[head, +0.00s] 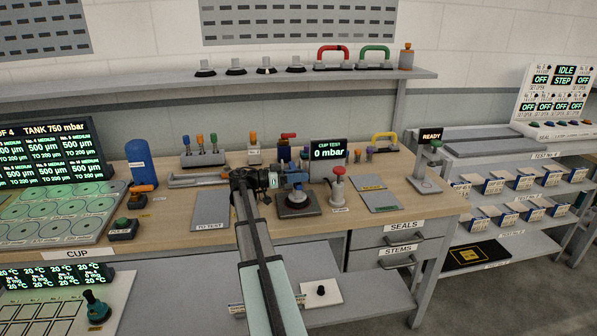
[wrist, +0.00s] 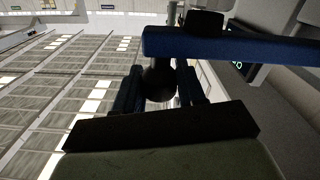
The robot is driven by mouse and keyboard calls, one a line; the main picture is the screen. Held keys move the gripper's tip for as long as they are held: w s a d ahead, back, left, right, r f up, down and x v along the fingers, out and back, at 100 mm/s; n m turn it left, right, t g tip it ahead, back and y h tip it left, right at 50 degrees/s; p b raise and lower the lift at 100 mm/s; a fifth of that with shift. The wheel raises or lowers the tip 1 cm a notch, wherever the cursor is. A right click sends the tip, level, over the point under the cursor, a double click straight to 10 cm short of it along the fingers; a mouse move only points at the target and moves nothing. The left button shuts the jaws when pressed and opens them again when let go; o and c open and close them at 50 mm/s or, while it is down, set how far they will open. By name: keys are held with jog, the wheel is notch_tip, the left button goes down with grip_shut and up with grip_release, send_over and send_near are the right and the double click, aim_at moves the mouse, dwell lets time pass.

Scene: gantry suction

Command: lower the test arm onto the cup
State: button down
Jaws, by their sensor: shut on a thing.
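The cup-test station stands near the middle of the bench. Its blue test arm (head: 293,178) reaches over the cup (head: 297,197), which sits on a dark base. In the wrist view the test arm is a blue bar (wrist: 240,47) crossing the upper right. My gripper (head: 270,181) is just left of the station. In the wrist view my gripper (wrist: 158,88) is shut on a dark round knob (wrist: 158,80), apparently the test arm's handle. I cannot tell whether the arm touches the cup.
The cup test display (head: 328,150) behind reads 0 mbar. A red-topped pump (head: 338,186) stands close on the right. Grey trays (head: 211,210) lie to the left and right. A blue cylinder (head: 141,163) stands at the left. A shelf (head: 300,78) runs above.

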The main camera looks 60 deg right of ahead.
jog(key=shift+s+a+f, duration=0.1)
jog(key=shift+s+f, duration=0.05)
jog(key=c, duration=0.8)
grip_release()
jog(key=shift+o, duration=0.2)
jog(key=v, duration=1.2)
